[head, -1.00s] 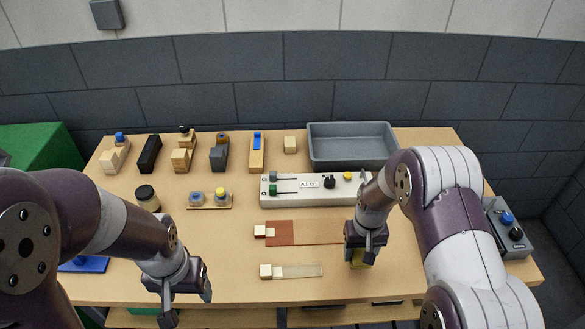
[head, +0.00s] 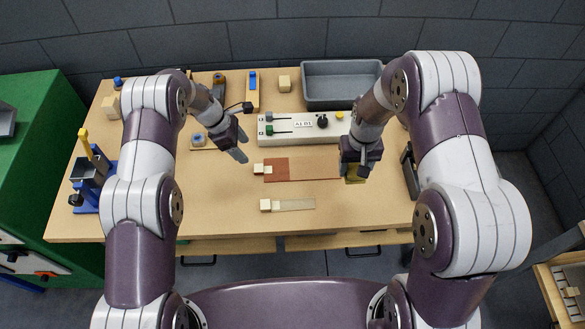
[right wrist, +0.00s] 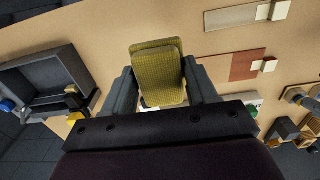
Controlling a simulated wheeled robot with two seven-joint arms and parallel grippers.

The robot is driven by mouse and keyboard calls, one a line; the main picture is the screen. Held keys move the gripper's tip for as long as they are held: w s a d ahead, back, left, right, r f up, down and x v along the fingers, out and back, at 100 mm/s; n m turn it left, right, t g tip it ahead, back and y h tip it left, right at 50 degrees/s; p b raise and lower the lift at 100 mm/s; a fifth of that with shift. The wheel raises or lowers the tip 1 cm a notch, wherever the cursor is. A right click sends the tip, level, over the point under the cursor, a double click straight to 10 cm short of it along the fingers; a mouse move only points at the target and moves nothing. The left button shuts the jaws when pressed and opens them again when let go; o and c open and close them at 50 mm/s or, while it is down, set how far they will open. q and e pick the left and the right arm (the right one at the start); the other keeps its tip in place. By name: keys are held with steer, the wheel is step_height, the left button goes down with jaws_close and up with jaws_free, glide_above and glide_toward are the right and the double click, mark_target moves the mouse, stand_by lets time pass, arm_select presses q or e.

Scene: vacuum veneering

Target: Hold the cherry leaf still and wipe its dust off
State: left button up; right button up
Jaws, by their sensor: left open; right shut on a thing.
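The cherry leaf (head: 277,170) is a flat reddish-brown strip on the table with a pale block (head: 259,168) at its left end. Its left part is deep red and its right part looks paler. It also shows in the right wrist view (right wrist: 243,66). My right gripper (head: 354,170) is shut on a yellow pad (right wrist: 158,75), at the leaf's right end; I cannot tell if the pad touches it. My left gripper (head: 238,152) is open and empty, above the table to the left of the block.
A pale strip with a block (head: 295,205) lies in front of the leaf. A white control panel (head: 298,128) with knobs stands behind it, and a grey bin (head: 341,103) at the back. A blue-based device (head: 88,178) stands at the left. The front left tabletop is clear.

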mark_target(260, 168)
arm_select(q)
steer(key=b+x, duration=0.5)
steer(key=x, duration=0.5)
steer(key=shift+f+b, duration=0.3)
steer(key=shift+f, duration=0.05)
stand_by(0.3)
steer(key=c, duration=1.2)
